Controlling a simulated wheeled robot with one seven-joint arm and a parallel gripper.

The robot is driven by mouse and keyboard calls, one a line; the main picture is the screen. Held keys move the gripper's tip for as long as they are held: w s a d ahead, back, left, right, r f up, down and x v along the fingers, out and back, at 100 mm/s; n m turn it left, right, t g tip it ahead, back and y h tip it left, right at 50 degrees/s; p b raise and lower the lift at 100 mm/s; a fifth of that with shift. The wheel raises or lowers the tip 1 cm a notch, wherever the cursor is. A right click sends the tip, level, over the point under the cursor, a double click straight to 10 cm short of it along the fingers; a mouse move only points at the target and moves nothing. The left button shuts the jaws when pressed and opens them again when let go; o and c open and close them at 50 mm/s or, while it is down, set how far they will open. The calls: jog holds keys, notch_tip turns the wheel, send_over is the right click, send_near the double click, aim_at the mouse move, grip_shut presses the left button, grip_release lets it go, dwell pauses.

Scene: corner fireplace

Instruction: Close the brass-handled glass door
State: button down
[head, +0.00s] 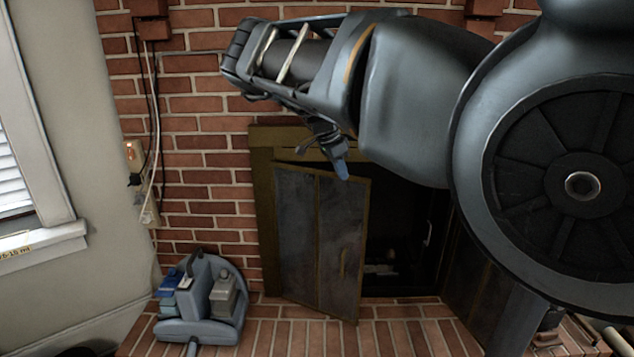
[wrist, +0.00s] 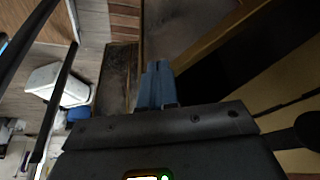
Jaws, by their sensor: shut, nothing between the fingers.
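The glass door (head: 297,235) is a dark two-pane panel in a brass frame on the left of the fireplace. It stands ajar, its right edge swung out from the opening. There, a brass frame bar (wrist: 215,37) runs beside a dark opening, right of the fingers. The handle is not clear there.
The dark firebox (head: 395,240) is open right of the door. Another dark panel (head: 475,295) shows at its right, partly hidden by my arm. A blue-grey machine (head: 205,300) stands on the brick hearth (head: 290,335) at left. A brick wall is behind.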

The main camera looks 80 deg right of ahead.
jog(key=s+d+n+h, duration=0.1)
jog(key=s+d+n, duration=0.1)
jog(key=d, duration=0.6)
jog(key=shift+s+d+n+t, duration=0.15)
jog(key=shift+s+n+t, duration=0.05)
jog(key=shift+n+t, duration=0.25)
